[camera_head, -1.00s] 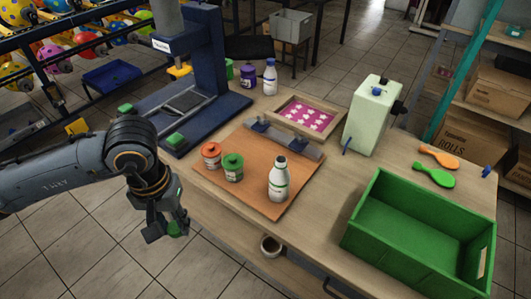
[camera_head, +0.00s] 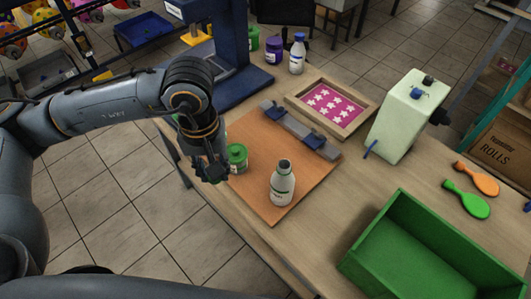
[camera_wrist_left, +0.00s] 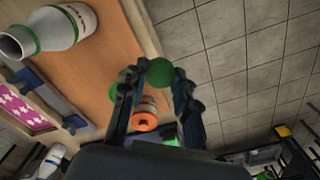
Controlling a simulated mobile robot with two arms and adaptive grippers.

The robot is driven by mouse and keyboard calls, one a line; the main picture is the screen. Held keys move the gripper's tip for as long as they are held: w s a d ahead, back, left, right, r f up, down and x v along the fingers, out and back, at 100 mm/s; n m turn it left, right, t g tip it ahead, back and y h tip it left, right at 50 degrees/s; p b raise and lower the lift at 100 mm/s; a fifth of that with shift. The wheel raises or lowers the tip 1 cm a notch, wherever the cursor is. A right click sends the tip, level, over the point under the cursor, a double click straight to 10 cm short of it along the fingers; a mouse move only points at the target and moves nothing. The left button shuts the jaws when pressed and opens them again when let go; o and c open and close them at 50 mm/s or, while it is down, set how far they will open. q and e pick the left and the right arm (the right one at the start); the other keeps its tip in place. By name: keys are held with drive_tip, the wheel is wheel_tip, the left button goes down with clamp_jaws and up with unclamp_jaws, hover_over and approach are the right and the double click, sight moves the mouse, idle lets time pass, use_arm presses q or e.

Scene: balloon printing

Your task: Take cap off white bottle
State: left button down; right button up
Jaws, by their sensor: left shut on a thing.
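The white bottle (camera_head: 283,185) with green bands stands upright on the orange-brown mat (camera_head: 254,195). Its neck is uncapped, and the open mouth shows in the left wrist view, where the bottle (camera_wrist_left: 68,27) is at the upper left. My left gripper (camera_head: 210,174) is at the left edge of the mat, left of the bottle and apart from it. In the left wrist view its fingers (camera_wrist_left: 160,80) are shut on a round green cap (camera_wrist_left: 159,71). The cap cannot be made out in the head view. My right gripper is not in view.
A green-lidded jar (camera_head: 237,158) stands right beside my left gripper. An orange-lidded jar (camera_wrist_left: 145,114) shows between the fingers.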

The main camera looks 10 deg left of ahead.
use_arm(q)
drive_tip(key=n, duration=0.1)
drive_tip(key=d+n, duration=0.1)
drive_tip(key=n, duration=0.1)
drive_tip(key=shift+w, duration=0.1)
drive_tip(key=s+d+n+p, duration=0.1)
drive_tip(key=d+n, duration=0.2)
drive_tip(key=n, duration=1)
drive_tip(key=s+d+n, duration=0.1)
drive_tip(key=d+n, duration=0.1)
drive_tip(key=n, duration=1)
drive_tip(key=n+p, duration=0.2)
drive_tip(key=n, duration=1.4)
hover_over(262, 170)
drive_tip(key=s, duration=0.1)
wheel_tip(262, 170, down, 7)
drive_tip(key=shift+w+f+p, duration=0.3)
drive_tip(key=shift+w+f, duration=0.05)
drive_tip(key=shift+f, duration=0.2)
wheel_tip(262, 170, down, 3)
drive_tip(key=shift+w+r+p, duration=0.1)
drive_tip(key=shift+p, duration=0.45)
drive_tip(key=shift+f, duration=0.2)
